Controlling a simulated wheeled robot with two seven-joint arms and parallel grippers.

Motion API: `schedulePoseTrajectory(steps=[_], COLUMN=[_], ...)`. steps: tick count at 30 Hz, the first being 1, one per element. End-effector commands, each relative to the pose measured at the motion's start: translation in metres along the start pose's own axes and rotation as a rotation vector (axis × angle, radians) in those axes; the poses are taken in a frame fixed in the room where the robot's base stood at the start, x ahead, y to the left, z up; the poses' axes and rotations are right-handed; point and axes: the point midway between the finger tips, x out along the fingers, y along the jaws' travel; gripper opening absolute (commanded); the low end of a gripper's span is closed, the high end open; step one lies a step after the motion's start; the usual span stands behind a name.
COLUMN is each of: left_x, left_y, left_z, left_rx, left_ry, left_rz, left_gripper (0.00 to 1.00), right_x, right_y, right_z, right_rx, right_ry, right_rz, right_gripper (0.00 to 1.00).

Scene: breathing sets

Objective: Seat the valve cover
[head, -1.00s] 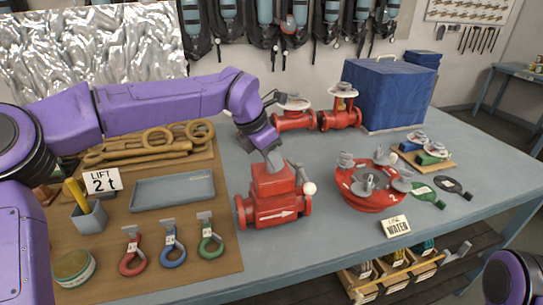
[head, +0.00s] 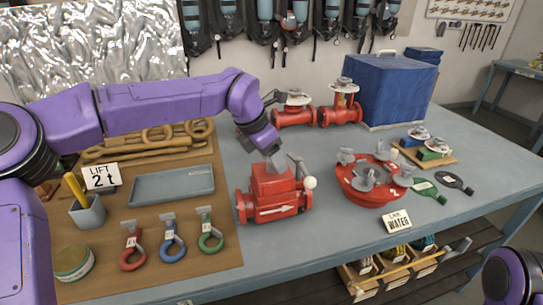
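A red valve body with a white arrow (head: 275,210) stands on the table in the middle of the head view. A red block-like piece, apparently the valve cover (head: 271,180), sits on top of it, and any gap between them is too small to tell. My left gripper (head: 276,158) reaches down from the upper left, its grey tip right at the top of the cover. Its fingers are mostly hidden by its purple wrist, so I cannot tell whether they grip. A grey lever with a white knob (head: 309,183) is at the valve's right side. My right gripper is outside the view.
Red pipe valves (head: 294,117) and a blue covered box (head: 392,90) stand behind. A blue tray (head: 173,186) and shackles lie left. The table front is clear.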

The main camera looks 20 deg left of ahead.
Motion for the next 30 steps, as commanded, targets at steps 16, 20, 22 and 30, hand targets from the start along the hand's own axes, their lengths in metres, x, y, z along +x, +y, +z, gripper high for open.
schedulePoseTrajectory(steps=[16,20,22,30], left_x=[-0.093,-0.104,-0.106,-0.106], left_y=[0.000,0.000,0.000,0.000], left_z=[0.000,0.000,0.000,0.000], left_rx=[0.000,0.001,0.001,0.001], left_ry=[-0.002,-0.001,-0.001,-0.001], left_rz=[0.002,0.001,0.000,0.000], left_gripper=[0.60,0.60,0.60,0.60], right_x=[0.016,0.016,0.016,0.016], right_y=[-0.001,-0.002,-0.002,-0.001], right_z=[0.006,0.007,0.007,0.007], right_rx=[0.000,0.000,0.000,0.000], right_ry=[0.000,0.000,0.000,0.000], right_rz=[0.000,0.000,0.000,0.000], right_gripper=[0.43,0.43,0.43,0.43])
